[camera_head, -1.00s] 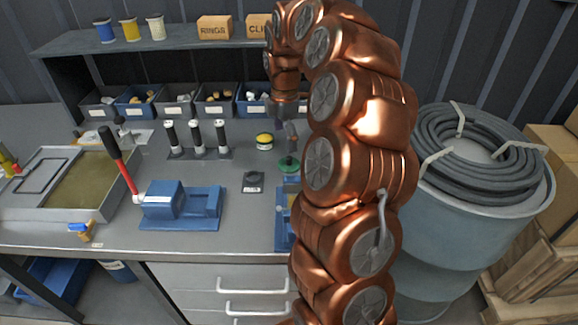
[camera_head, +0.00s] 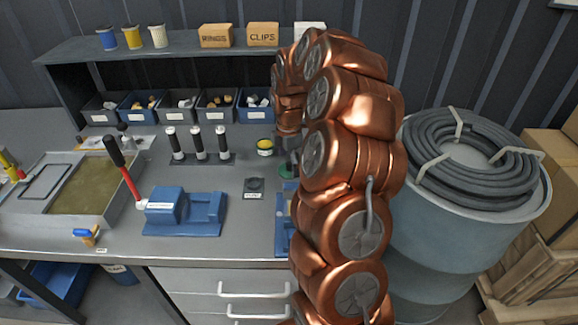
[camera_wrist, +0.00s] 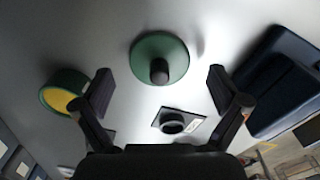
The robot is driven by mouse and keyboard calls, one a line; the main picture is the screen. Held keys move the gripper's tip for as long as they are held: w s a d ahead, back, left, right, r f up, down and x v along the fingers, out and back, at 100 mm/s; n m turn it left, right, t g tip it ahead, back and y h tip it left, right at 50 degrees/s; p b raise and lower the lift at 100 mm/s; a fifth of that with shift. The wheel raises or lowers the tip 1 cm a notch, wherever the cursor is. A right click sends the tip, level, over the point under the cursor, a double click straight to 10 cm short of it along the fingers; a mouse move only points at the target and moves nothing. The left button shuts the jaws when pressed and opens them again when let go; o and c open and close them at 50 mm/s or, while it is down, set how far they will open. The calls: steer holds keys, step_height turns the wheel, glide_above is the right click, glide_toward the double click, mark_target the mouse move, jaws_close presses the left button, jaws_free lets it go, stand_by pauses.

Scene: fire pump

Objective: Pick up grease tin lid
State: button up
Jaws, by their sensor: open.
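The grease tin lid, a round green disc with a dark knob, lies on the grey bench (camera_head: 115,236). In the wrist view the lid (camera_wrist: 160,47) is at top centre, knob toward the camera. My gripper (camera_wrist: 159,88) is open and empty, its two fingers apart on either side below the lid in the picture. In the head view the lid (camera_head: 286,171) is partly hidden by my arm, and the gripper (camera_head: 291,150) is just above it. The green tin with yellow inside (camera_head: 265,147) stands beside it, and in the wrist view the tin (camera_wrist: 63,91) is left of the left finger.
A small dark block with a round top (camera_head: 254,187) sits nearby on the bench. A blue fixture (camera_head: 281,225) is partly behind my arm. Three black-and-white posts (camera_head: 198,146) stand to the left, and a blue vise-like block (camera_head: 185,211) is in front of them. Blue and grey bins (camera_head: 215,106) line the back.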

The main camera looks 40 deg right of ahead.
steer(key=shift+f, duration=0.35)
steer(key=c, duration=1.8)
steer(key=shift+s+f, duration=0.1)
steer(key=shift+c, duration=0.2)
